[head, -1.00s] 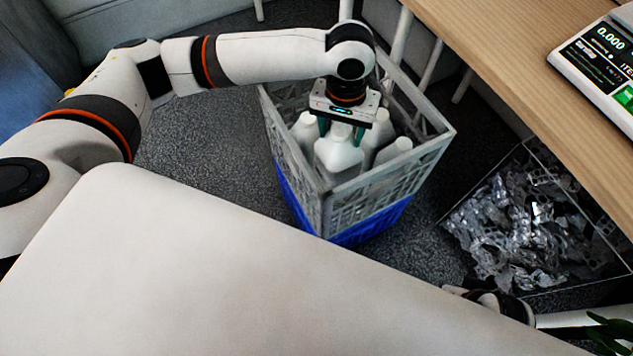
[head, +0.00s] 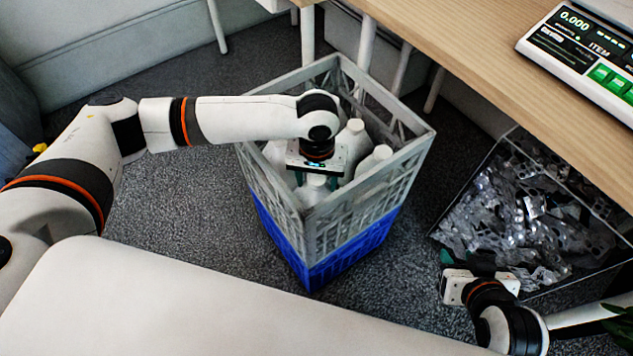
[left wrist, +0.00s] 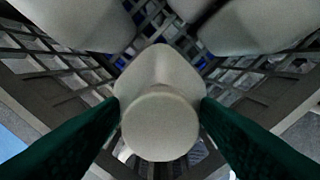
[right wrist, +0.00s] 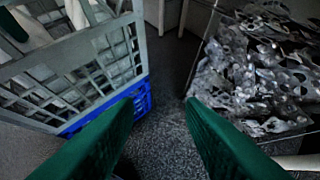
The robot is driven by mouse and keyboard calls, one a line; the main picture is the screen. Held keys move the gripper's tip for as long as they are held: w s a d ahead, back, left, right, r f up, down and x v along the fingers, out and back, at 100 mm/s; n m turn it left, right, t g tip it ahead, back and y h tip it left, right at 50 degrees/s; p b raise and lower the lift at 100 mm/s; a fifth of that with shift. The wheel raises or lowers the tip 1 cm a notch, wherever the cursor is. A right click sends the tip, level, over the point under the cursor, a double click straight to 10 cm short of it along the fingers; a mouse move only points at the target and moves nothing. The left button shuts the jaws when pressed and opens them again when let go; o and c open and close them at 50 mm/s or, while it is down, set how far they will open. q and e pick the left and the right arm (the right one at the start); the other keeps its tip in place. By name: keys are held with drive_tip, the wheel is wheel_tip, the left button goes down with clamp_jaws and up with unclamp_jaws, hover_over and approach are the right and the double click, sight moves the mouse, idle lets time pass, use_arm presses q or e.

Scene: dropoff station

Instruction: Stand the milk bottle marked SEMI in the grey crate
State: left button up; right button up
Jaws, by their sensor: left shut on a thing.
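The grey crate (head: 358,205) stands on top of a blue crate on the floor, in the middle of the head view. My left gripper (head: 314,172) is down inside it, shut on a white bottle (head: 313,192). In the left wrist view the green fingers hold this bottle (left wrist: 160,120) by its cap, upright, with the crate's lattice around it. No SEMI marking is readable on it. Other white bottles (head: 352,140) stand in the crate beside it. My right gripper (head: 445,270) is open and empty, low beside the crates; its spread fingers show in the right wrist view (right wrist: 160,115).
The blue crate (head: 320,262) is under the grey one. A clear-walled bin of metal parts (head: 530,215) stands to the right. A wooden table (head: 450,50) with a scale (head: 585,60) overhangs at upper right. Carpet (head: 200,220) is free at left.

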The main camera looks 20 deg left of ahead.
use_arm(q)
drive_tip(key=shift+f, duration=0.55)
use_arm(e)
drive_tip(key=shift+w+a+r+t, duration=0.25)
drive_tip(key=shift+w+r+t, duration=0.35)
drive_tip(key=shift+w, duration=0.15)
drive_tip(key=shift+s+f, duration=0.1)
use_arm(q)
drive_tip(key=o, duration=1.3)
drive_tip(key=shift+o, duration=0.2)
